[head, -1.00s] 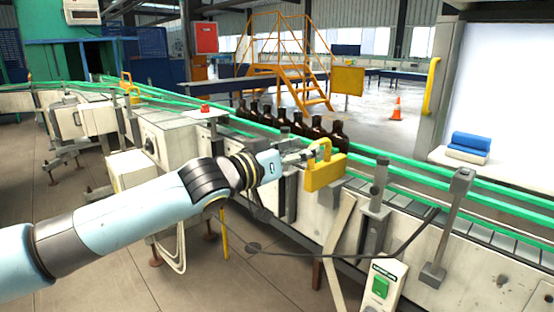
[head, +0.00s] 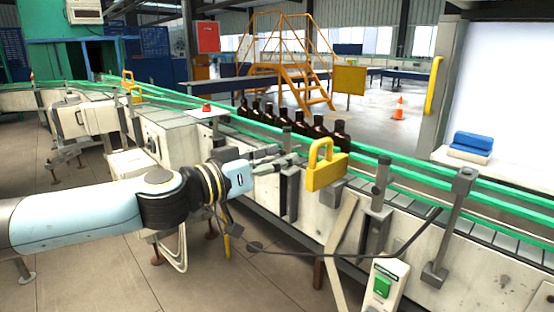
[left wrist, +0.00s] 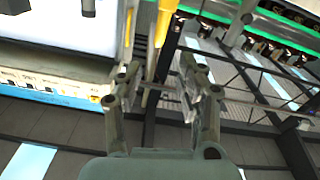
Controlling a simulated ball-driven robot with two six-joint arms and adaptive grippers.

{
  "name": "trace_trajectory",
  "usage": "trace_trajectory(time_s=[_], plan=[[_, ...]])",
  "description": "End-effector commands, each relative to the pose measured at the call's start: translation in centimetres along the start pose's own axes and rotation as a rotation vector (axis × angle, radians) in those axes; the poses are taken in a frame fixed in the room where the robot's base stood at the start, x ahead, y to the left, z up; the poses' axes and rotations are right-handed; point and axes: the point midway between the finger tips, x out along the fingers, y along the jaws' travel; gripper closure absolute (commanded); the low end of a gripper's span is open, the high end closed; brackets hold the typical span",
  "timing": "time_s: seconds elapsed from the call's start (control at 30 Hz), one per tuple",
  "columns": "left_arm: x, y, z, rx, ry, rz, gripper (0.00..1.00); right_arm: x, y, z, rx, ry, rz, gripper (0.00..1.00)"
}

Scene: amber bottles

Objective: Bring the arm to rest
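My left arm comes in from the left in the head view. Its gripper (head: 280,158) is open and empty, at the front side of the conveyor and left of a yellow padlock-shaped piece (head: 327,173), with a small gap between them. In the left wrist view the two fingers (left wrist: 160,85) stand apart with nothing held between them. Several dark amber bottles (head: 298,122) stand upright in a row on the conveyor, behind the gripper and apart from it. My right gripper is not in view.
The conveyor's green rails (head: 420,172) run across the scene. A grey post (head: 455,215) and a white box with a green switch (head: 382,288) stand at its front right. A dark cable hangs below the gripper. The tiled floor (head: 100,265) at the lower left is mostly clear.

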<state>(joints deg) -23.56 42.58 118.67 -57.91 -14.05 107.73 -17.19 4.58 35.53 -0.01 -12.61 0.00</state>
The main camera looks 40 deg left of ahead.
Motion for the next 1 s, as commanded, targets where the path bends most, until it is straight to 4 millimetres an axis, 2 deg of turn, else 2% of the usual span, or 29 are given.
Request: trace_trajectory(time_s=[0.43, 0.53, 0.57, 0.67, 0.77, 0.8, 0.87, 0.9, 0.97, 1.0], plan=[[0.1, 0.0, 0.1, 0.0, 0.001, 0.0, 0.62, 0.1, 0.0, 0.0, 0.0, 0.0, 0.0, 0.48], [0.2, -0.2, 1.5, -0.033, 0.013, -0.016, 0.62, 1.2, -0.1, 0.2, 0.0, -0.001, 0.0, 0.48], [0.2, -0.8, 2.6, -0.05, 0.008, -0.037, 0.62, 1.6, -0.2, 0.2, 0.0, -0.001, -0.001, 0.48], [0.0, -3.9, 7.7, -0.128, -0.042, -0.128, 0.62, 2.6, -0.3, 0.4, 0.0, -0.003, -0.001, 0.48], [-0.9, -7.6, 14.9, -0.197, -0.125, -0.245, 0.62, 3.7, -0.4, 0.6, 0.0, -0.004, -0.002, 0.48], [-1.6, -8.9, 18.0, -0.212, -0.166, -0.291, 0.62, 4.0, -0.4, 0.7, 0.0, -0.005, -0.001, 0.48], [-3.0, -10.5, 22.6, -0.228, -0.231, -0.355, 0.62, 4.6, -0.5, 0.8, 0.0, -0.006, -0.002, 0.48], [-4.0, -11.4, 25.7, -0.233, -0.278, -0.393, 0.62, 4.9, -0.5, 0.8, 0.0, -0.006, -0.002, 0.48], [-5.9, -12.4, 30.3, -0.237, -0.353, -0.446, 0.62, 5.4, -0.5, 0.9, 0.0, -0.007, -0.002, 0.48], [-7.3, -12.8, 33.4, -0.238, -0.405, -0.478, 0.62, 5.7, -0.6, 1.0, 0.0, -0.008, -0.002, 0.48]])
